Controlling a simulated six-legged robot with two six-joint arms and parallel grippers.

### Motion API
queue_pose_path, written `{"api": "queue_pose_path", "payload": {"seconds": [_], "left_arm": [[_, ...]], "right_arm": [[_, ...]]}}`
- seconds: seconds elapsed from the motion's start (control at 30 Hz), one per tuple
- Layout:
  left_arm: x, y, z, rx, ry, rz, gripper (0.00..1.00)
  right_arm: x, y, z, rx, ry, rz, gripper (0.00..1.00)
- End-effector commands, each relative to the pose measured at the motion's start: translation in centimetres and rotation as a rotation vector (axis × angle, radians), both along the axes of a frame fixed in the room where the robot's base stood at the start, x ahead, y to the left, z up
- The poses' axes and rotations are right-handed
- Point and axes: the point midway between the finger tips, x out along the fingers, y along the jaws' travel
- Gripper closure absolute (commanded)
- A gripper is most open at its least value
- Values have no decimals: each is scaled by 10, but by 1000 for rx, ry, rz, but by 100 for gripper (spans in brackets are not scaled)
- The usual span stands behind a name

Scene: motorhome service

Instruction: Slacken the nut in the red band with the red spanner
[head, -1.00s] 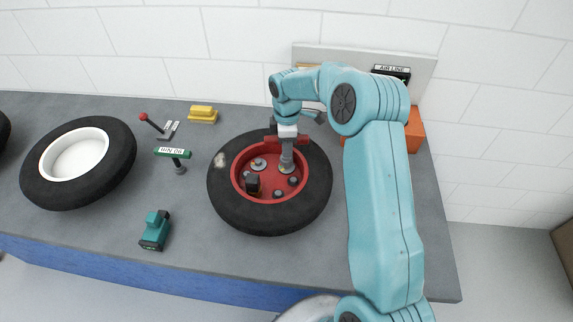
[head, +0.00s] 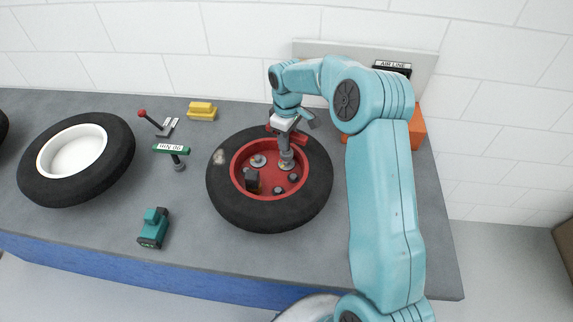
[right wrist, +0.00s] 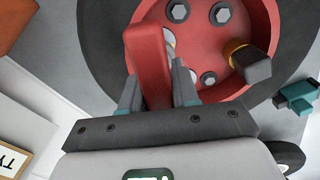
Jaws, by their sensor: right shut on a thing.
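The red spanner (head: 300,137) has a red crossbar and a grey shaft, and stands nearly upright over the red wheel hub (head: 240,160). Its lower end is down on a pale round seat (head: 286,166) at the hub's upper right. The nut under it and any red band around it are hidden. My right gripper (head: 284,126) is shut on the spanner's crossbar from above; in the right wrist view the red bar (right wrist: 149,60) lies between the fingers. Several other nuts (head: 259,161) show in the hub. My left gripper is not in view.
A black tyre (head: 235,208) surrounds the hub. A dark block (head: 252,180) stands in it. Left are a green 90 Nm tool (head: 171,149), a red-knobbed lever (head: 150,117), a yellow block (head: 202,111), a teal device (head: 153,228) and a white-hubbed wheel (head: 112,165). An orange box (head: 417,128) is behind my arm.

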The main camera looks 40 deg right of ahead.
Motion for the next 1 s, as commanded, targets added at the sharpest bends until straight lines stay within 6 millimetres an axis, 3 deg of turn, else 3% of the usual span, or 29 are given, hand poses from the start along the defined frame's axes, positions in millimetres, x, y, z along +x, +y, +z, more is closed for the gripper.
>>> {"api": "queue_pose_path", "payload": {"seconds": [0.63,0.87,0.9,0.97,1.0], "left_arm": [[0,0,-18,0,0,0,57],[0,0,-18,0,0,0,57],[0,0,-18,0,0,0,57],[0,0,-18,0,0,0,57],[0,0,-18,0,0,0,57]], "right_arm": [[0,1,0,0,-1,-626,100],[0,1,1,0,-1,-666,100],[0,1,1,0,-1,-665,83],[0,1,1,0,-1,-665,100],[0,1,1,0,-1,-665,100]]}}
